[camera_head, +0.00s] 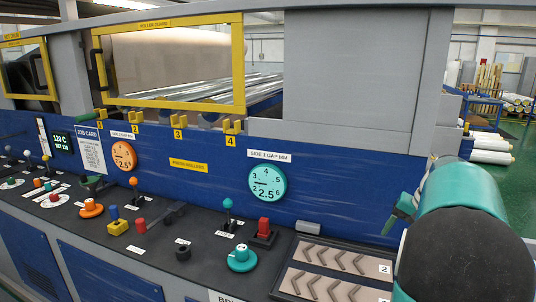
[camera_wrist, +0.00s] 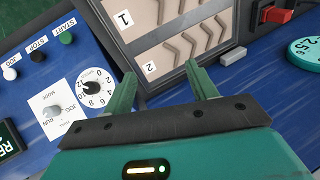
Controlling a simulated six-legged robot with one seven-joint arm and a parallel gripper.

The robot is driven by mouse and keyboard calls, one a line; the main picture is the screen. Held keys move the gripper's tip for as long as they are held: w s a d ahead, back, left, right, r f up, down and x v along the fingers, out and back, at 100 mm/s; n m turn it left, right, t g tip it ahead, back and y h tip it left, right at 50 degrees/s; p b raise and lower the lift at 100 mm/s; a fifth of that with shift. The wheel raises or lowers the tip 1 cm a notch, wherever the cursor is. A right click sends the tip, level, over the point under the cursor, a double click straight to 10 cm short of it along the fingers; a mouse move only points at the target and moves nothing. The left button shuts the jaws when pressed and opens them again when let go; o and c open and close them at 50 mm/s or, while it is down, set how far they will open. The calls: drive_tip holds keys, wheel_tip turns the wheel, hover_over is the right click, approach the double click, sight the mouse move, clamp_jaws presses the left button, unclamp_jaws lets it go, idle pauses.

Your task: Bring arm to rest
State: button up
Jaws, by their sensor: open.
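My gripper (camera_wrist: 163,84) is open, with its two green fingers well apart and nothing between them in the wrist view. In the head view my teal and black arm fills the lower right, and my gripper (camera_head: 392,222) points left near the blue upright panel, to the right of the tray (camera_head: 283,284). The exact gap between the fingers and the console cannot be told.
The dark console (camera_head: 150,240) carries several knobs and levers, including a teal knob (camera_head: 242,259) and a red switch (camera_head: 264,227). A rotary dial (camera_wrist: 95,88) and buttons are left of the fingers in the wrist view. Wrapped rolls (camera_head: 490,145) lie at the back right.

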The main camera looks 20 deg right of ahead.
drive_tip(key=w+a+r+n, duration=0.1)
drive_tip(key=a+r+n, duration=0.1)
drive_tip(key=a, duration=1)
drive_tip(key=a+r+n, duration=0.1)
drive_tip(key=a+n, duration=0.2)
drive_tip(key=a, duration=0.8)
drive_tip(key=s+a+f+n+t, duration=0.1)
drive_tip(key=s+a+f+n, duration=0.1)
drive_tip(key=a, duration=0.7)
drive_tip(key=s+a+f+n+t+h, duration=0.1)
drive_tip(key=s+a+f+n, duration=0.1)
drive_tip(key=s+a, duration=0.5)
drive_tip(key=shift+s+a+n, duration=0.3)
drive_tip(key=shift+a+n, duration=0.6)
drive_tip(key=shift+f, duration=0.1)
drive_tip(key=shift+c, duration=0.4)
drive_tip(key=c, duration=0.3)
drive_tip(key=shift+c, duration=0.4)
drive_tip(key=shift+d, duration=0.2)
